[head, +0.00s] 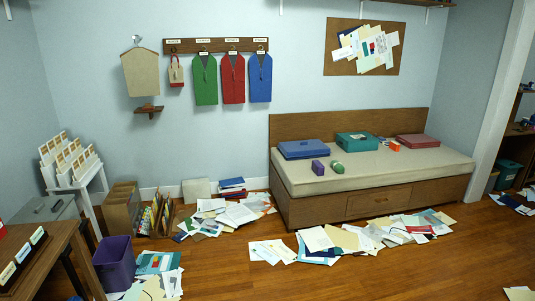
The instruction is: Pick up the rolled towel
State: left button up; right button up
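A small green rounded item (337,167) lies on the cream cushion of the wooden bench (330,205). It may be the rolled towel, but it is too small to tell. A purple block-like item (318,167) sits just left of it, with a small gap between them. Neither of my grippers is in view.
Blue (303,149), teal (357,141) and red (418,140) boxes stand toward the back of the bench. Loose papers (340,240) litter the floor before it. A purple bin (114,264) and a wooden table (40,262) are at lower left. The central foreground floor is clear.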

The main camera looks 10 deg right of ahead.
aim_at(338, 166)
jog(key=i+l+z, duration=0.2)
jog(key=i+z, duration=0.2)
jog(key=i, duration=0.2)
jog(key=i+z, duration=0.35)
jog(key=i, duration=0.25)
jog(key=i+j+z, duration=0.25)
jog(key=i+z, duration=0.15)
jog(key=i, duration=0.25)
jog(key=i+l, duration=0.1)
jog(key=i, duration=1.05)
jog(key=i+l, duration=0.1)
jog(key=i, duration=1.1)
